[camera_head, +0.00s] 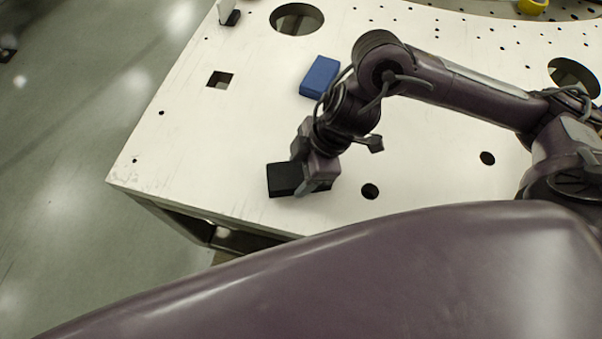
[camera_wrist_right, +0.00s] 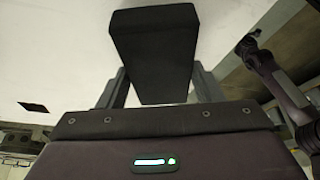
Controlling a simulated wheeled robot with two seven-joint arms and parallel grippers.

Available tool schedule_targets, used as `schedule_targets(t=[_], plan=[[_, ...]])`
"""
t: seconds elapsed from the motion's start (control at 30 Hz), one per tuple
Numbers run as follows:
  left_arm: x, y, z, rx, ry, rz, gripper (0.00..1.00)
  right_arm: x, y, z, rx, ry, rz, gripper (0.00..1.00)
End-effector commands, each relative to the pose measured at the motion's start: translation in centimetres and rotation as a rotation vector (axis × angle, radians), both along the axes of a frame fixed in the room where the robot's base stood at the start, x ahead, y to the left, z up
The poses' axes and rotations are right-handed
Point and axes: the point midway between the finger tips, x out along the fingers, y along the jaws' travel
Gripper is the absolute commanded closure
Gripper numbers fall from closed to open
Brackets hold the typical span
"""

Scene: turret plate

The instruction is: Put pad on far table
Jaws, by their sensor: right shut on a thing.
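A black block-shaped pad (camera_head: 284,180) is at the near left part of the white table (camera_head: 220,140). My right gripper (camera_head: 312,186) is shut on it. In the right wrist view the black pad (camera_wrist_right: 155,50) sits between the two fingers of my right gripper (camera_wrist_right: 158,90). I cannot tell whether the pad touches the table top or is just above it. A blue block (camera_head: 320,76) lies on the table farther back, apart from the gripper. My left gripper is not in view.
The white table top has large round holes (camera_head: 297,19), a square hole (camera_head: 219,80) and small round holes. A yellow object (camera_head: 532,6) is at the far right, and a small upright piece (camera_head: 228,14) at the far left edge. Open floor (camera_head: 60,160) lies left.

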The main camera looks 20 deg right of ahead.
Motion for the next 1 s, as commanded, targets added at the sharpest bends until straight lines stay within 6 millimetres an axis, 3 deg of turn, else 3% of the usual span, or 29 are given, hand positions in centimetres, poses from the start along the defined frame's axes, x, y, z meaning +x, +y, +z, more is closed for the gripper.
schedule_targets(t=[0.17, 0.6, 0.63, 0.77, 1.0], plan=[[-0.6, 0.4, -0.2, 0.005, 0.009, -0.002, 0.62, 0.0, -0.1, -2.2, -0.002, 0.002, -0.003, 0.62], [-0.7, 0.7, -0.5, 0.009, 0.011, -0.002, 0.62, 0.0, 0.0, -2.9, 0.0, 0.0, -0.001, 0.62], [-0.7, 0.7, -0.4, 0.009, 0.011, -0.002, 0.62, 0.0, 0.0, -2.8, 0.0, 0.0, -0.001, 0.37], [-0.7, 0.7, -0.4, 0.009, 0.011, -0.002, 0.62, 0.0, 0.0, -2.8, -0.001, 0.001, -0.001, 0.2], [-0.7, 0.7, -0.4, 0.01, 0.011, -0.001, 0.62, 0.0, 0.0, -2.7, 0.0, 0.0, -0.001, 0.19]])
